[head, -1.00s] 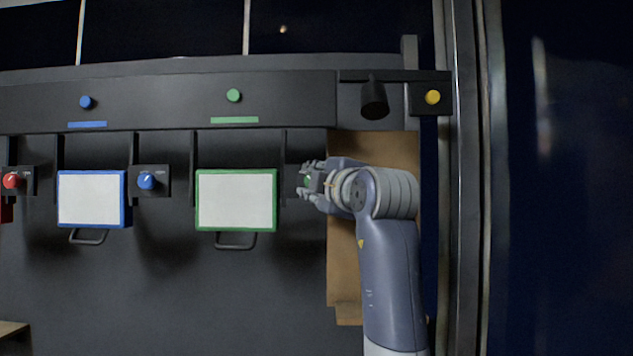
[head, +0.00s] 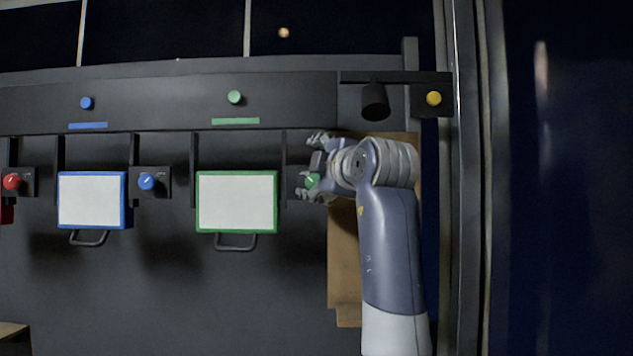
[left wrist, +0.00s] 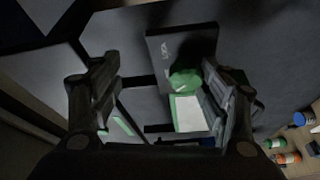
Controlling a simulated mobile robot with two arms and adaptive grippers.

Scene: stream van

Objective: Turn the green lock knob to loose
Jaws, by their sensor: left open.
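The green lock knob (head: 312,181) sits on a dark plate right of the green-framed panel (head: 236,230). It has a pale pointer mark. My left gripper (head: 312,166) is open at the knob, one finger above it and one just below. In the left wrist view my open fingers (left wrist: 160,98) stand wide apart. The knob (left wrist: 187,80) shows between them, close to the right finger. I cannot tell if that finger touches it. The plate (left wrist: 170,52) carries small lettering that I cannot read. My right gripper is not in view.
Left of it are a blue knob (head: 147,181), a blue-framed panel (head: 92,226) and a red knob (head: 12,181). Green (head: 235,97), blue (head: 87,103) and yellow (head: 433,98) buttons sit above. A black lamp (head: 375,101) hangs over my wrist. Several bottles (left wrist: 289,158) show at lower right.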

